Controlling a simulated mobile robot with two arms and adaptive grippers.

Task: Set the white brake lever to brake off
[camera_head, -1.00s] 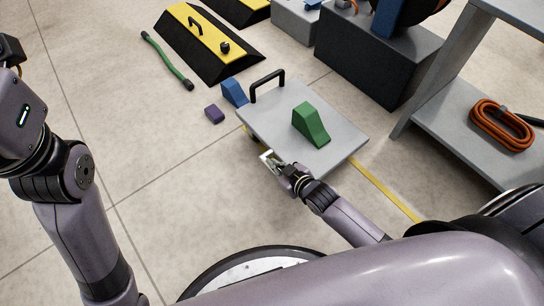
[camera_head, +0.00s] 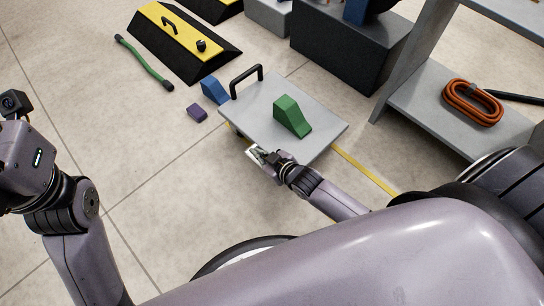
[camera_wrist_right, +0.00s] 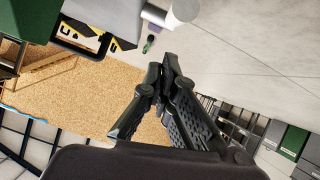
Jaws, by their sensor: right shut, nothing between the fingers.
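A pale, whitish piece (camera_head: 255,153) shows at my right fingertips, by the near left edge of the grey platform cart (camera_head: 260,105). I cannot tell how much of it is the brake lever. In the right wrist view a white cylinder (camera_wrist_right: 186,11), perhaps the lever, shows just beyond the fingertips, with a gap in the picture. My right gripper (camera_head: 259,156) is low beside the cart; its dark fingers (camera_wrist_right: 163,78) are closed together and empty. The lever's setting is not readable. My left arm is at the left edge, its fingers out of view.
A green wedge (camera_head: 291,117) is on the cart, which has a black handle (camera_head: 246,80). A blue wedge (camera_head: 213,91) and purple block (camera_head: 197,113) lie beyond its left side. A shelf (camera_head: 455,115) with an orange hose coil (camera_head: 472,103) stands right.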

